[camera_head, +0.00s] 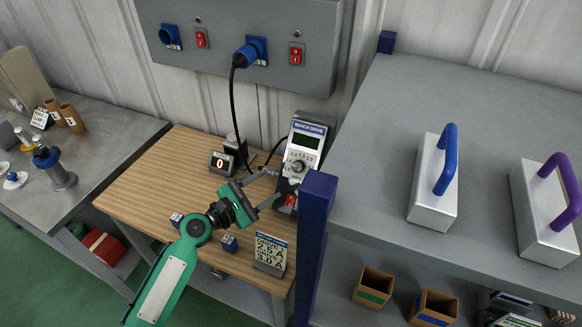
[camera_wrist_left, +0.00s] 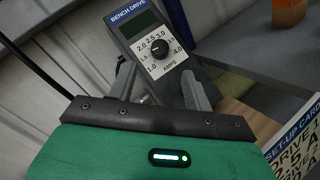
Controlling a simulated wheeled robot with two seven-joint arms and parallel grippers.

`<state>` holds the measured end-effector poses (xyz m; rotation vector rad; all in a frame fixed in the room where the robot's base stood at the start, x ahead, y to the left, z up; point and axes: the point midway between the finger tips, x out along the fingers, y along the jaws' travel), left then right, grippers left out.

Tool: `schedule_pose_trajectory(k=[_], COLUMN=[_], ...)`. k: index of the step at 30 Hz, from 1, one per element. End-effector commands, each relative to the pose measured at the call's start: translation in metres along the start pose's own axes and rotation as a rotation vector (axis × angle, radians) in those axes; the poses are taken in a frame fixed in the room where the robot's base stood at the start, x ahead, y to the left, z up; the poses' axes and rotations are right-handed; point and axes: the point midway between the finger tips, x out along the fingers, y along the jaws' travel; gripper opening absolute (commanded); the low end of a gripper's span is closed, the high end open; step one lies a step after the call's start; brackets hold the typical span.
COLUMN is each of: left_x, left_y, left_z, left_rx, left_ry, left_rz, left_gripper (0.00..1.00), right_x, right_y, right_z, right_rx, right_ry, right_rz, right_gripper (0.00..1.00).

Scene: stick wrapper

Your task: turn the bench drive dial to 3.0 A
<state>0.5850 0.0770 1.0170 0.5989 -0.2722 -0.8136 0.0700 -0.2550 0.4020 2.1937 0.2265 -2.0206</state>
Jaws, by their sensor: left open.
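The bench drive (camera_head: 305,140) is a grey box with a dark display and a white dial plate marked 1.0 to 4.0 amps; it leans on the wooden bench. Its round black dial (camera_wrist_left: 159,49) shows in the left wrist view; I cannot tell its setting surely. The dial is small in the head view (camera_head: 298,166). My left gripper (camera_head: 279,184) is open and empty, its fingers pointing at the drive's face just below the dial. In the left wrist view the fingers (camera_wrist_left: 160,84) stand apart below the dial plate. My right gripper is not in view.
A red switch (camera_head: 291,200) sits low on the drive. A set-up card (camera_head: 270,254) stands in front, and a small display (camera_head: 222,162) reads 0. A blue post (camera_head: 313,235) and grey shelf (camera_head: 390,150) close off the right. A black cable hangs behind.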

Motion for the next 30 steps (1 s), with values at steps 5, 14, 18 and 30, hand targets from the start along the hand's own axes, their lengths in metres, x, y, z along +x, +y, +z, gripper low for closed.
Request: schedule_pose_trajectory(k=[5,14,18,30], left_x=[0.041,0.080,0.085,0.085], left_y=[0.002,0.000,0.000,0.000], left_z=[0.003,0.001,0.001,0.000], left_rx=[0.000,0.000,0.002,0.002], left_ry=[-0.002,0.000,0.000,0.000], left_rz=[0.000,0.000,-0.001,-0.001], left_gripper=[0.51,0.51,0.51,0.20], right_x=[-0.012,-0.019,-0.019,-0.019], right_y=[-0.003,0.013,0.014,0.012], right_z=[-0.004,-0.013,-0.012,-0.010], right_rx=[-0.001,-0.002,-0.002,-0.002], right_ry=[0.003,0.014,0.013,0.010], right_rz=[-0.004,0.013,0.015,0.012], right_gripper=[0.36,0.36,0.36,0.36])
